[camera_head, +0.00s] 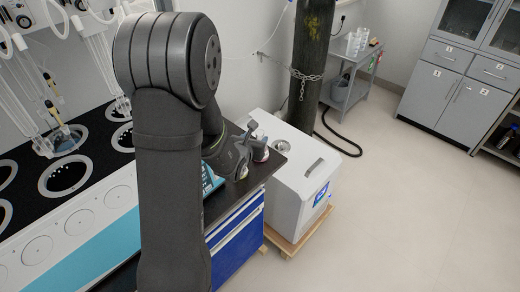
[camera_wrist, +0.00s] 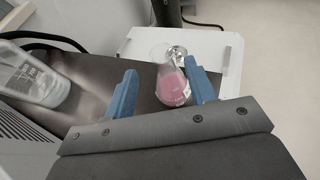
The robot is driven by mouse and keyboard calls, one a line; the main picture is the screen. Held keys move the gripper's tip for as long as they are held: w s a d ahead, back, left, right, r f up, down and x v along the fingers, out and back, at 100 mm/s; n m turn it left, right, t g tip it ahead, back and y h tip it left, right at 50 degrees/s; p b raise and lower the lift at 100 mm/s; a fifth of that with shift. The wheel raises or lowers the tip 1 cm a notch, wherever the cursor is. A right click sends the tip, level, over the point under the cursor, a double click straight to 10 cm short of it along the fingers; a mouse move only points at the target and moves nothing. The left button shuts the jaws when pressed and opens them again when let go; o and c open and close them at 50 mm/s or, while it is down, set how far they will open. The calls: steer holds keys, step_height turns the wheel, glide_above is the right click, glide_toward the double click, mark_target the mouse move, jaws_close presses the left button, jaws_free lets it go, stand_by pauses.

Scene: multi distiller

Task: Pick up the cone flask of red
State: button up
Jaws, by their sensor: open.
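The cone flask of red (camera_wrist: 172,88) is clear glass with pinkish-red liquid and white marks. In the wrist view it stands on the dark bench top (camera_wrist: 78,85), near its edge. My gripper (camera_wrist: 160,72) is open, its two blue fingers apart. The flask shows between the fingers, close to the right one; I cannot tell whether they touch. In the head view the flask (camera_head: 261,155) is a small reddish shape, partly hidden by my gripper at the end of the dark arm.
A clear vessel (camera_wrist: 38,82) lies at the left of the wrist view. A white box-shaped machine (camera_head: 298,185) stands beside the blue-drawered cabinet (camera_head: 238,245). A dark gas cylinder (camera_head: 310,65) is chained behind. Heating wells (camera_head: 66,176) line the left bench. Open floor is at right.

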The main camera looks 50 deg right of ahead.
mark_target(258, 135)
steer(key=shift+x, duration=2.75)
steer(key=shift+s+r, duration=0.15)
jaws_close()
